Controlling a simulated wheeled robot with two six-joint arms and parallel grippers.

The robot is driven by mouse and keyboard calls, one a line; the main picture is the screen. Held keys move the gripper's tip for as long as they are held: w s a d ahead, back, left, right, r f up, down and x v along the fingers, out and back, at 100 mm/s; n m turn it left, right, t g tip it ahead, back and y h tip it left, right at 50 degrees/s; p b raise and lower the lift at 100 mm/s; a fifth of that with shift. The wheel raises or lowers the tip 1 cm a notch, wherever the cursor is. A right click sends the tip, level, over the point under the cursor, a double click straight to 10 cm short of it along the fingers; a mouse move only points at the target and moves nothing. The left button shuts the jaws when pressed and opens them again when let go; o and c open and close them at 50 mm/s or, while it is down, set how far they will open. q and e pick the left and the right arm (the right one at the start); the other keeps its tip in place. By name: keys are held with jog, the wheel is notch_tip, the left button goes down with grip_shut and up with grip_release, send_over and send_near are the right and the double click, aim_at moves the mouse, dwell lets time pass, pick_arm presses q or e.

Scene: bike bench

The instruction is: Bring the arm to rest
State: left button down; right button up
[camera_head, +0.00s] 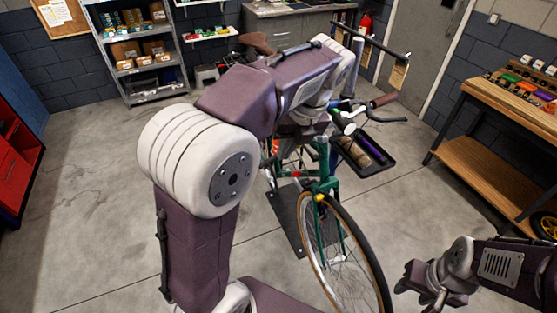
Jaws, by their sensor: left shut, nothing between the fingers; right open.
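My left arm (195,165) rises large in the middle of the view, bends at a white elbow joint and reaches forward over the bicycle. Its gripper (304,131) is at the far end, mostly behind the wrist and close to the bike's front; it is shut, with nothing seen held. I cannot tell whether it touches the bike. My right arm (505,265) comes in at the lower right. Its gripper (422,290) is open and empty, low and to the right of the front wheel.
A green bicycle (322,186) with a tan-walled front wheel (372,262) stands ahead. A wooden workbench (475,165) is at right, a grey shelf (155,88) at back left, a red cabinet (15,170) at far left. The left floor is clear.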

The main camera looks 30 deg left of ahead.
pick_arm(q)
jog(key=s+d+f+n+h+b, duration=0.1)
jog(key=s+f+n, duration=0.4)
jog(key=f+n, duration=0.6)
jog(key=s+d+f+n+h+b, duration=0.1)
jog(key=s+f+n, duration=0.5)
jog(key=f+n, duration=0.6)
jog(key=n+h+b, duration=0.1)
jog(key=n, duration=0.3)
jog(key=shift+d+f+n+t+h, duration=0.15)
jog(key=shift+f+n+t+h, duration=0.15)
jog(key=shift+h, duration=0.1)
pick_arm(e)
notch_tip(320, 180, down, 3)
jog(key=shift+s+f, duration=0.1)
